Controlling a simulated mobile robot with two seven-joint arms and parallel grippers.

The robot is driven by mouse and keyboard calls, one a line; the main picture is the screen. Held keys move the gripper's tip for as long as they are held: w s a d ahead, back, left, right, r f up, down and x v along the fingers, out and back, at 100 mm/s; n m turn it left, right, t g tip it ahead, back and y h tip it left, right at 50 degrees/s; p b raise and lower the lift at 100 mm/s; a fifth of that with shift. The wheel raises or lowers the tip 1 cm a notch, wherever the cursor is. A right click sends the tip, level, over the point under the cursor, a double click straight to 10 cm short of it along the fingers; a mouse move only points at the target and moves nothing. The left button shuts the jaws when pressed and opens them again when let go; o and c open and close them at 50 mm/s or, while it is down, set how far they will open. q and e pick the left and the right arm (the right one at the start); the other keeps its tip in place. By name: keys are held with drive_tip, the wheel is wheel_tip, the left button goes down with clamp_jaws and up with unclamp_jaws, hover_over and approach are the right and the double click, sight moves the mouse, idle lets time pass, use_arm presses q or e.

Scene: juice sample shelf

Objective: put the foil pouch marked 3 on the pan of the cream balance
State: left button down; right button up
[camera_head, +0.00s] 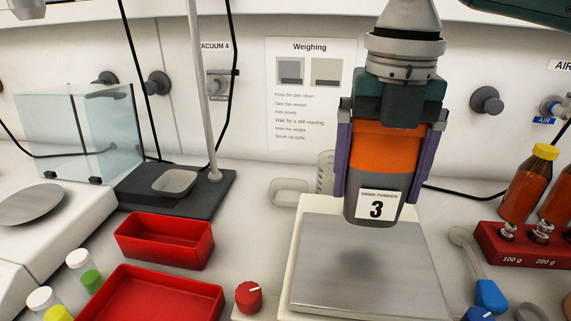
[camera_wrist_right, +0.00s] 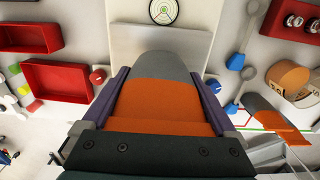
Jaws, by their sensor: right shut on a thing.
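The foil pouch marked 3 (camera_head: 377,178) is grey and orange with a white label. My right gripper (camera_head: 391,160) is shut on it, one purple finger on each side, and holds it upright above the square metal pan (camera_head: 350,270) of the cream balance (camera_head: 296,235). A soft dark shadow lies on the pan below the pouch, so the pouch looks clear of it. In the right wrist view the pouch (camera_wrist_right: 168,105) fills the middle between the fingers, its grey end over the pan (camera_wrist_right: 140,42).
To the left are two red trays (camera_head: 165,240), a dark plate (camera_head: 200,190) with a pole, and a glass-shielded balance with a round pan (camera_head: 35,204). A red knob (camera_head: 248,297) is by the balance's left edge. A red weight rack (camera_head: 500,246) and bottles stand at right.

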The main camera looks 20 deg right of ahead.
sight(371, 206)
drive_tip(key=shift+f, duration=2.1)
drive_tip(key=shift+f, duration=0.15)
drive_tip(key=o, duration=1.3)
wheel_tip(371, 206, up, 12)
drive_tip(key=shift+r, duration=0.2)
